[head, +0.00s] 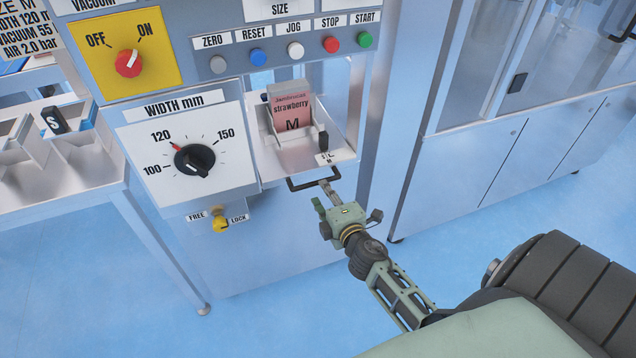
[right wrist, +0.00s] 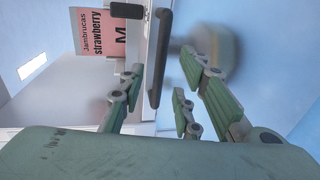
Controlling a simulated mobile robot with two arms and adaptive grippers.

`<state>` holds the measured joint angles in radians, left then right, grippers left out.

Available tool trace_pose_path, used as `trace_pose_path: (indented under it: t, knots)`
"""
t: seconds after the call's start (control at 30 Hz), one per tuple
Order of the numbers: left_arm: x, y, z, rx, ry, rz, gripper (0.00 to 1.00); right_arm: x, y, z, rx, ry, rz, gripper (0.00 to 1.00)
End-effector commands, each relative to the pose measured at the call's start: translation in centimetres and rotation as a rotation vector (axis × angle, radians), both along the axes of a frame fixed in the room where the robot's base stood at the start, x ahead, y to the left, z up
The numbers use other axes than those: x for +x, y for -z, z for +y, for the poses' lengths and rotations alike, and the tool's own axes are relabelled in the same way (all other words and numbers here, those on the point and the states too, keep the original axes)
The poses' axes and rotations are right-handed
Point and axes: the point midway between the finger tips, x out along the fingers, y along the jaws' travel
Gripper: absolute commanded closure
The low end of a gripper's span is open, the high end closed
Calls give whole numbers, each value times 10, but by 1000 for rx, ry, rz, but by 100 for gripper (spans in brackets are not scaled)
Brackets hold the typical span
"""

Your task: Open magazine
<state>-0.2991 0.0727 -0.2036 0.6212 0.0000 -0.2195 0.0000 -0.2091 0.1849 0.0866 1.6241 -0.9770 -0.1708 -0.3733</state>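The magazine (head: 288,158) is a metal tray at the front of the machine. It holds a pink pouch (head: 292,108) marked "strawberry M", which also shows in the right wrist view (right wrist: 92,32). A dark bar handle (head: 300,187) sits at the magazine's front edge. My right gripper (head: 328,186) is at this handle. In the right wrist view, the handle (right wrist: 160,60) stands between the spread fingers of my right gripper (right wrist: 160,88), with space on both sides. I cannot tell whether any finger touches it. My left gripper is not in view.
A width dial (head: 194,160) and a yellow FREE/LOCK knob (head: 219,220) are left of the magazine. A button row (head: 296,57) is above. A side table (head: 70,190) with bins stands left, a cabinet (head: 490,150) right. The floor in front is clear.

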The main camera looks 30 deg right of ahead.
Motion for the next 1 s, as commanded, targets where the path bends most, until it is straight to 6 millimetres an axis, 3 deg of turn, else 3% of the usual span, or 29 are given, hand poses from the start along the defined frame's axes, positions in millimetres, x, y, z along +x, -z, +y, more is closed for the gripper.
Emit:
trace_pose_path:
  t: [0.2,0.4,0.77,1.0]
  knots:
    - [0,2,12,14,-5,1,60,35,8,-8,3,1,0,69]
    - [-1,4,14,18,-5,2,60,56,13,-13,4,1,1,69]
    - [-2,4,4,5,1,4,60,61,14,-14,6,0,2,69]
    - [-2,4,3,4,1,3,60,61,14,-14,6,0,2,90]
